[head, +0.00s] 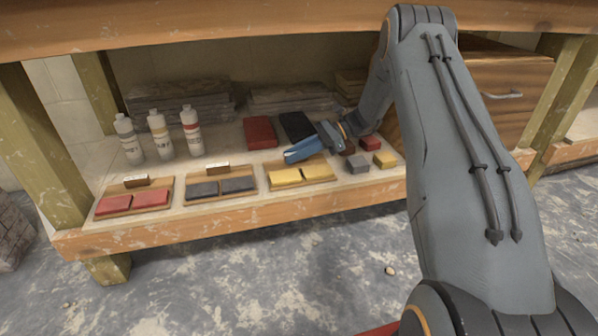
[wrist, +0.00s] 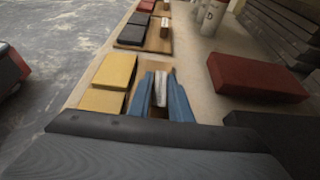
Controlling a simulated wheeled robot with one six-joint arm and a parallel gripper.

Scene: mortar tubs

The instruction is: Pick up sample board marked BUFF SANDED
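A small block with a pale face (wrist: 160,90) stands behind these tiles, between my gripper's blue fingers. I cannot read its marking, and the arm hides it in the head view. My gripper (head: 290,157) is low behind the yellow tiles, with a finger (wrist: 180,100) on each side of the block. Whether the fingers press on it I cannot tell.
A red-tiled board (head: 98,209) and a grey-tiled board (head: 190,198) lie to the left. Several bottles (head: 159,134) stand behind them. A red slab (head: 260,132) and a dark slab (head: 296,126) lie behind my gripper, small blocks (head: 358,163) to its right. The bench top overhangs.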

